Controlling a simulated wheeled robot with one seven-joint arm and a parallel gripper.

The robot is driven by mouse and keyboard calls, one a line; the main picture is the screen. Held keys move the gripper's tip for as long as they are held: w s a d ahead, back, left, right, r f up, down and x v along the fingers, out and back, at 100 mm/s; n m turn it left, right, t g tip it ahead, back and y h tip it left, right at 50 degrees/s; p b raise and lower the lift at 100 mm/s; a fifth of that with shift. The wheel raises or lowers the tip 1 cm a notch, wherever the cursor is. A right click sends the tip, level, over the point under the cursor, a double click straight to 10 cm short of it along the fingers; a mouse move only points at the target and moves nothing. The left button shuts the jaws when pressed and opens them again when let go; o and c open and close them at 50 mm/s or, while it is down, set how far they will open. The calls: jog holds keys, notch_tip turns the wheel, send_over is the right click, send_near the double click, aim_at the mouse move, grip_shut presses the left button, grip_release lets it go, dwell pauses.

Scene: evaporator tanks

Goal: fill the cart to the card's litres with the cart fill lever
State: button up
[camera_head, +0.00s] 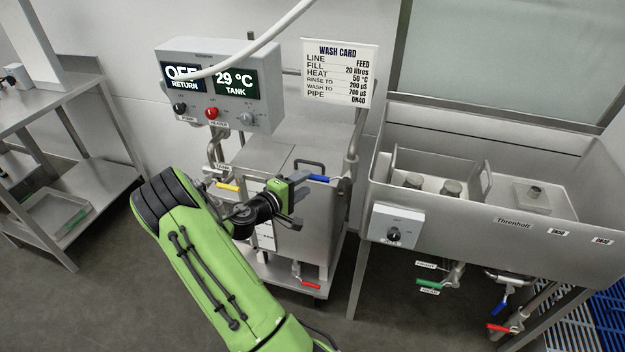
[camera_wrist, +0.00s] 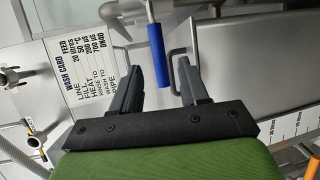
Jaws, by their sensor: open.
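The wash card (camera_head: 340,72) hangs behind the steel cart (camera_head: 310,222) and reads line FEED, fill 20 litres, heat 50 °C. A blue-handled lever (camera_head: 319,178) sits at the cart's upper right; I see no readable label on it. My gripper (camera_head: 300,198) is open and empty just left of and below that lever. In the wrist view the blue handle (camera_wrist: 158,55) lies in line with the gap between my two fingers (camera_wrist: 160,72); I cannot tell whether they touch it. A pale level strip (camera_head: 264,236) on the cart's front is partly hidden and unreadable.
A control box (camera_head: 218,85) shows OFF RETURN and 29 °C TANK. A yellow lever (camera_head: 228,187) is at the cart's left, a red lever (camera_head: 311,286) low down. A sink (camera_head: 500,225) stands right, a steel shelf (camera_head: 70,190) left. A white hose crosses above.

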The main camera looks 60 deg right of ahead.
aim_at(312, 178)
jog(key=x, duration=0.5)
jog(key=shift+d, duration=0.1)
jog(key=shift+c, duration=0.2)
grip_shut()
